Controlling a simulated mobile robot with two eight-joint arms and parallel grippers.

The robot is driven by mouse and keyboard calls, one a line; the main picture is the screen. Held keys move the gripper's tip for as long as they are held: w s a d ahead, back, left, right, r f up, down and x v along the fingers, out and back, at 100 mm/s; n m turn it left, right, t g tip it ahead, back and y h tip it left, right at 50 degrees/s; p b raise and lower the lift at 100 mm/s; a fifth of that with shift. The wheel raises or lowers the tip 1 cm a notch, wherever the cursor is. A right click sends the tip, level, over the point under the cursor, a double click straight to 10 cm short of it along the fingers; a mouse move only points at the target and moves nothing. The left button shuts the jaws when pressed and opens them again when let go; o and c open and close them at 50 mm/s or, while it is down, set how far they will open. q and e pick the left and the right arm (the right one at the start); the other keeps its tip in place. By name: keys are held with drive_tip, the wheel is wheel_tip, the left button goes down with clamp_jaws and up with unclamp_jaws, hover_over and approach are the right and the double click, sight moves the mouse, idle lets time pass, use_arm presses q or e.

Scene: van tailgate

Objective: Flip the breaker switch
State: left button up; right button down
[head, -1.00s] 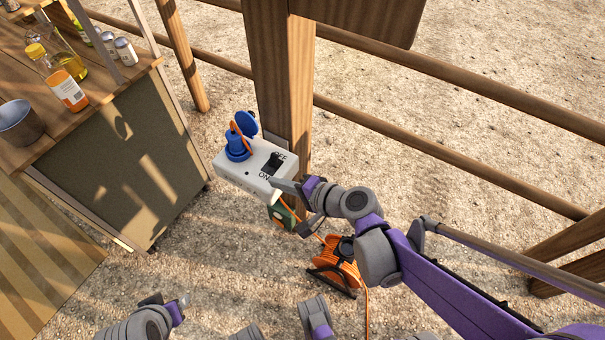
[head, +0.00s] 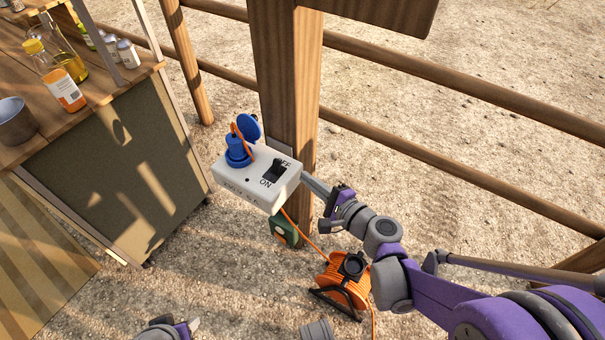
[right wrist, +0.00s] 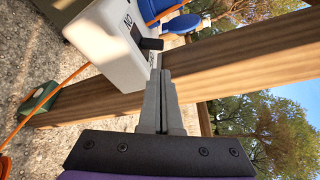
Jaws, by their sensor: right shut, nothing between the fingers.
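The white breaker box (head: 255,196) is mounted on a wooden post. Its black switch (head: 274,171) sits on the top face between the OFF and ON labels; which way it is set is hard to tell. In the right wrist view the switch (right wrist: 150,44) sticks out from the box, just beyond the fingertips. My right gripper (head: 306,182) is shut and empty at the box's right side, close to the switch; in the right wrist view its fingers (right wrist: 161,74) appear together. I cannot see clear contact. My left gripper (head: 192,325) shows only partly at the bottom edge.
A blue plug (head: 237,152) with an orange cable stands on the box, beside its open blue lid. The wooden post (head: 305,110) rises behind. An orange cable reel (head: 343,284) lies below. A wooden counter (head: 98,98) with bottles stands at left.

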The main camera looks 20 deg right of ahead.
sight(288, 170)
drive_tip(key=b+x, duration=0.1)
drive_tip(key=x, duration=0.7)
drive_tip(key=shift+w+a+f, duration=0.1)
drive_tip(key=shift+w, duration=0.15)
use_arm(q)
drive_tip(key=shift+w+f, duration=0.1)
drive_tip(key=shift+f, duration=0.8)
drive_tip(key=shift+a, duration=0.15)
use_arm(e)
drive_tip(key=shift+a+n, duration=0.1)
drive_tip(key=shift+n, duration=0.2)
use_arm(q)
drive_tip(key=shift+a, duration=0.65)
